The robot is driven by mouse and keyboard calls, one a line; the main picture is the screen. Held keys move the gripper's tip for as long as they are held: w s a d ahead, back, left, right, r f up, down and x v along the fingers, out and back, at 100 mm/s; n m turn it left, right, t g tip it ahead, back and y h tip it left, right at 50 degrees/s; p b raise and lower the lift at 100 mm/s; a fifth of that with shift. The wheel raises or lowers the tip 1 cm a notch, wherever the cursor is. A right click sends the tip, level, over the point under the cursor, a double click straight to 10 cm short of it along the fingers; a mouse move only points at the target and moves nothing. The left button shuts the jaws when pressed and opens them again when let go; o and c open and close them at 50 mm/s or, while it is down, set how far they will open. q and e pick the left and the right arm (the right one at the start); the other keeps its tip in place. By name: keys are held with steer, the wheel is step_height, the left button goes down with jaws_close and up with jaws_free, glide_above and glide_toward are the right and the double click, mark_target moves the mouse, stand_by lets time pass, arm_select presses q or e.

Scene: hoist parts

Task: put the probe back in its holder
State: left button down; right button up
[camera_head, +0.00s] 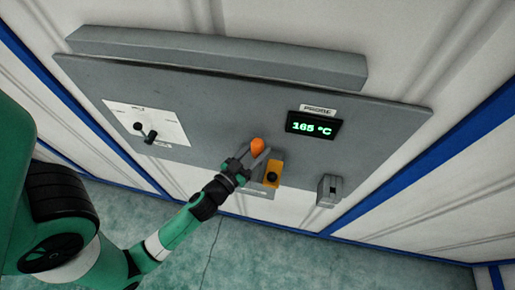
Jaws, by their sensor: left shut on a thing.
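The probe's rounded orange end (258,146) shows between the fingers of my left gripper (248,161), in front of the grey panel. My left gripper is shut on it, and the fingers hide the rest of the probe. A small grey bracket (328,191) sits at the panel's lower right edge. I cannot tell for sure which of these two is the holder. My right gripper is not in view.
The grey panel (390,125) carries a display (314,125) reading 165 °C under a "PROBE" label (318,110). A white plate (120,112) with a black knob or lever is at the left. A grey ledge (220,53) runs along the top. The floor below is clear.

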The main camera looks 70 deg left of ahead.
mark_target(257, 141)
arm_select(q)
step_height(257, 141, up, 5)
steer(key=p, duration=0.4)
steer(key=shift+f, duration=0.15)
steer(key=shift+b, duration=0.35)
steer(key=shift+r, duration=0.8)
